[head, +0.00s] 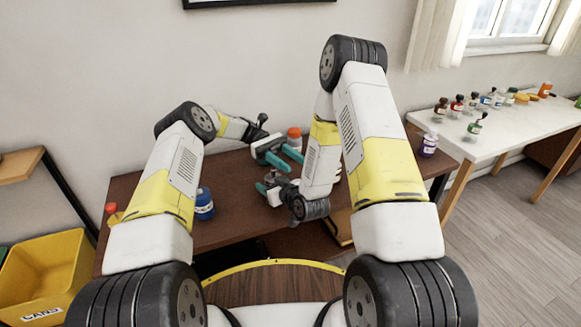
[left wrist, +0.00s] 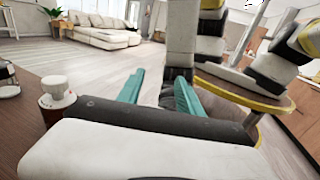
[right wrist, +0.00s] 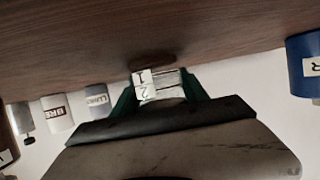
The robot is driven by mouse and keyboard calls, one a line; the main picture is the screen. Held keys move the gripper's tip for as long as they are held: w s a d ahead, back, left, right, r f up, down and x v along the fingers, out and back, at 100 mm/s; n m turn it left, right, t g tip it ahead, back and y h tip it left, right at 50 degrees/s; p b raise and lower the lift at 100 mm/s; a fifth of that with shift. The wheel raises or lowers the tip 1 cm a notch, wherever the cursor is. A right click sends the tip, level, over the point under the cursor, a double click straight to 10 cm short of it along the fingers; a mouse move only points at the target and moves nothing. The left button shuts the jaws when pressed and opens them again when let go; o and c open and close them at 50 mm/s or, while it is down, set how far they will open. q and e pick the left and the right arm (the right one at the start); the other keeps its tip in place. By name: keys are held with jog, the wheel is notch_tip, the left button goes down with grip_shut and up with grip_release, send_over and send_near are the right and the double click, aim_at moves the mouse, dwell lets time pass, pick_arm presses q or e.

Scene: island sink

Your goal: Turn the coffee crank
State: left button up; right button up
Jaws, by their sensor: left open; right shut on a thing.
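My left gripper (head: 288,158) is open above the brown table, with its teal fingers apart. In the left wrist view its fingers (left wrist: 160,86) stand apart, with dark and white parts of my other arm behind them. My right gripper (head: 267,190) is low over the table, just in front of the left one. In the right wrist view, turned over, it is shut on a small pale thing (right wrist: 157,84) labelled "1" and "2", by the table surface. I cannot make out a crank for certain; the grippers and arms hide much of this spot.
On the brown table (head: 235,222) stand a blue jar (head: 204,204) and an orange-lidded jar (head: 294,139) behind the left gripper. A yellow bin (head: 45,270) is at the left. A white table (head: 490,138) with several small bottles is at the right. A purple-labelled bottle (head: 429,145) stands near the right end.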

pick_arm(q)
notch_tip(320, 180, up, 8)
dwell(0.5)
jog(key=w+a+r+t+y, duration=0.2)
jog(key=w+a+t+y, duration=0.3)
jog(key=w+t+y, duration=0.45)
jog(key=shift+t+h, duration=0.65)
jog(key=s+x, duration=0.1)
jog(key=x, duration=0.7)
jog(key=s+r+x, duration=0.1)
jog(key=x, duration=0.3)
jog(key=shift+s+f, duration=0.3)
jog(key=shift+s, duration=0.1)
grip_shut()
